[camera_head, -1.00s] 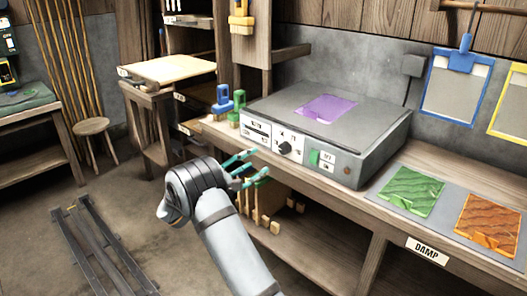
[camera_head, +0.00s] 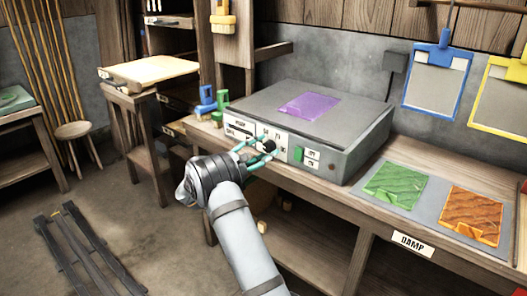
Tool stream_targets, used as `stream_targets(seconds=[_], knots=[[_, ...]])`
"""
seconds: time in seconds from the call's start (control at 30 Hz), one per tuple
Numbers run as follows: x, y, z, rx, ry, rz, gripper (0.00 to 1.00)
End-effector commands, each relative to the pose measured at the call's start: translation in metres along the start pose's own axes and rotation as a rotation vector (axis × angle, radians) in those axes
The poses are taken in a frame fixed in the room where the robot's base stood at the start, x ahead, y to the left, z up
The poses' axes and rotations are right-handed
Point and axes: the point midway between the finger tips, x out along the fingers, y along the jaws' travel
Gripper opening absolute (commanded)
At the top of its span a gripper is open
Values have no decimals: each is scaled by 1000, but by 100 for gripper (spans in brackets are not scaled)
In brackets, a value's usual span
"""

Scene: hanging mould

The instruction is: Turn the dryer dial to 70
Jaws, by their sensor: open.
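The dryer (camera_head: 355,133) is a grey box on the bench with a purple sheet (camera_head: 309,104) on its flat top. Its front panel carries white labels and a black round dial (camera_head: 269,146). My gripper (camera_head: 263,151) is at the front panel with its teal fingers open. The fingertips are at the dial, one above and one below it in the picture. I cannot tell whether they touch it. The dial's pointer and the scale numbers are too small and partly covered to read.
A green switch (camera_head: 298,154) sits right of the dial. Green (camera_head: 395,186) and orange (camera_head: 471,215) sheets lie on a grey mat on the bench, above a "DAMP" label (camera_head: 412,243). Blue and green clamps (camera_head: 208,102) stand left of the dryer. Blue and yellow frames hang behind.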

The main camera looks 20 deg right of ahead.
Motion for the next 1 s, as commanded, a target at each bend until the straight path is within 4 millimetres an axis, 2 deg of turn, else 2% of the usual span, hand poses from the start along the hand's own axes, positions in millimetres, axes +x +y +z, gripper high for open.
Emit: stream_targets(seconds=[0.33, 1.0], knots=[[4, 0, 0, 1, -1, 0, 50], [4, 0, 0, 1, 0, 0, 10]])
